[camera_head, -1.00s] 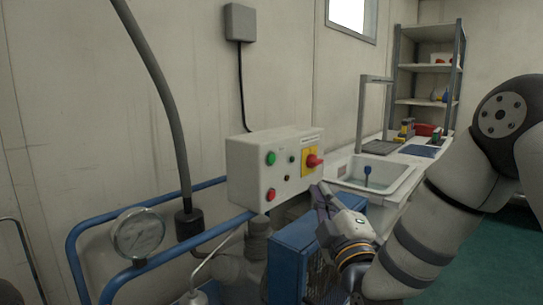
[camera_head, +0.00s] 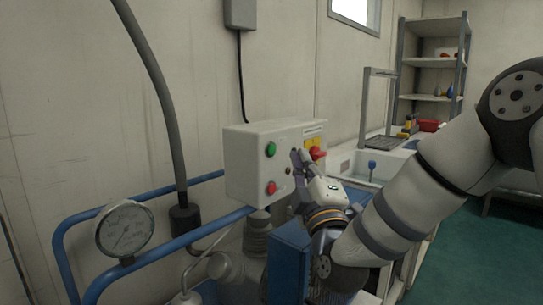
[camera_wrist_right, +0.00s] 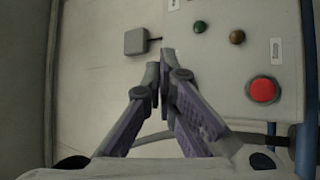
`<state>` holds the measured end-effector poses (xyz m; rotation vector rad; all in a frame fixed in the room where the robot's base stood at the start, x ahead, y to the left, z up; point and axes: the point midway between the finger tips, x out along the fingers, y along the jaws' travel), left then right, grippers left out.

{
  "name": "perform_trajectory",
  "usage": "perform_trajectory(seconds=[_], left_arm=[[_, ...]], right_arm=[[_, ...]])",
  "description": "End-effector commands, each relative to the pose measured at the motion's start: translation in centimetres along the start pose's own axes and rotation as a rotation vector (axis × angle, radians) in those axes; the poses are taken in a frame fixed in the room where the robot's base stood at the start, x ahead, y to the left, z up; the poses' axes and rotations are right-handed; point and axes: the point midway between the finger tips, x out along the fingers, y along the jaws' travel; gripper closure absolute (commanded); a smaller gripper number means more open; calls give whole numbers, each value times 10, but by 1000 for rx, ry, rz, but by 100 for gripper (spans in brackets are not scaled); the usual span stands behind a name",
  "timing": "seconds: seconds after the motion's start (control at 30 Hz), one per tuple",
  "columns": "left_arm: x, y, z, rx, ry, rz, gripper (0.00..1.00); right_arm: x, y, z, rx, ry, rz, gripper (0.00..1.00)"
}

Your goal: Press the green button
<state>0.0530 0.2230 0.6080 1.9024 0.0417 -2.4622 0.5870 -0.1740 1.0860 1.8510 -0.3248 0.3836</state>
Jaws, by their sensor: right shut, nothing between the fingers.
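The green button (camera_head: 271,149) is on the upper left of the front of a white control box (camera_head: 240,165), above a red button (camera_head: 270,188). My right gripper (camera_head: 298,156) is shut and empty, in front of the box to the right of the green button, apart from it. In the right wrist view, the closed fingers (camera_wrist_right: 167,60) point across the box. The large red button (camera_wrist_right: 263,90) shows there, with a small green lamp (camera_wrist_right: 200,27) and a brown lamp (camera_wrist_right: 237,37). The large green button cannot be made out there; the fingers may hide it. My left gripper is not in view.
A red and yellow rotary switch (camera_head: 316,152) sits just right of my right gripper. Blue pipe rails (camera_head: 165,255) and a pressure gauge (camera_head: 126,229) stand at the left. A sink (camera_head: 372,168) and shelves (camera_head: 433,75) are behind at the right.

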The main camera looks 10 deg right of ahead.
Motion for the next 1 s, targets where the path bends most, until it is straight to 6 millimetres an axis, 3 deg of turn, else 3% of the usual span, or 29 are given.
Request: perform_trajectory(seconds=[0.03,0.33,1.0], left_arm=[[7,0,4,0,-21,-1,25],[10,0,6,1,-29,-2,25],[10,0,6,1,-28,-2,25]], right_arm=[[3,-11,-1,1,-2,-8,100],[21,-16,-15,0,0,-1,100],[22,-15,-16,0,0,1,100]])
